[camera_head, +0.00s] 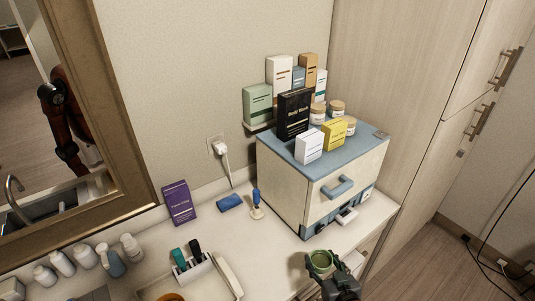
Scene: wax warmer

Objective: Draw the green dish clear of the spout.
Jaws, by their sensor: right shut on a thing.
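The green dish (320,262) is a small round cup near the counter's front edge. My right gripper (332,272) comes in from the bottom and is shut on the dish. The wax warmer (285,196) is a cream box with a blue top and blue drawer handle, standing at the back right. Its spout (347,216) is a pale part low on the front. The dish is in front of the warmer, below the spout in the picture, with bare counter showing between them. I cannot tell whether the dish touches the counter. My left gripper is not in view.
Several boxes and jars stand on the warmer's top (372,133). A white holder (193,270) and several bottles (87,256) fill the left counter.

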